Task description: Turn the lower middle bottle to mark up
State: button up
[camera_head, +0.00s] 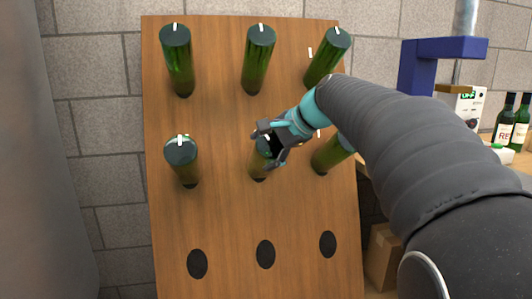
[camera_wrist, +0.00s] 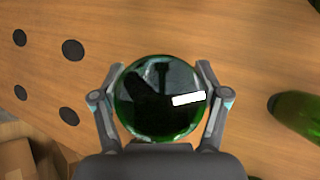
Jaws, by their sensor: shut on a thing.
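The lower middle bottle (camera_head: 259,170) is green and sits neck-in on the tilted wooden board (camera_head: 225,215). My gripper (camera_head: 268,146) is shut around its base end, which it partly hides in the head view. In the wrist view the round dark base (camera_wrist: 150,115) lies between the two fingers of my gripper (camera_wrist: 161,100). A white mark (camera_wrist: 189,98) on the base runs from near its middle to the right edge, tilted slightly.
Other green bottles stand around it: lower left (camera_head: 183,160), lower right (camera_head: 330,155), upper left (camera_head: 178,60), upper middle (camera_head: 258,60) and upper right (camera_head: 325,60). Empty holes (camera_head: 265,254) line the row below. A blue stand (camera_head: 445,48) and labelled bottles (camera_head: 505,118) are at right.

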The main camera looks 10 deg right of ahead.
jog(key=m+t+b, duration=0.1)
jog(key=m+t, duration=0.1)
jog(key=m, duration=0.2)
jog(key=shift+w+r+m, duration=0.1)
jog(key=shift+m, duration=0.2)
dwell(0.3)
jog(key=o, duration=1.2)
jog(key=shift+d+r, duration=0.1)
jog(key=shift+r, duration=0.05)
jog(key=v, duration=1.1)
jog(key=shift+s+d, duration=0.3)
jog(key=shift+s, duration=0.1)
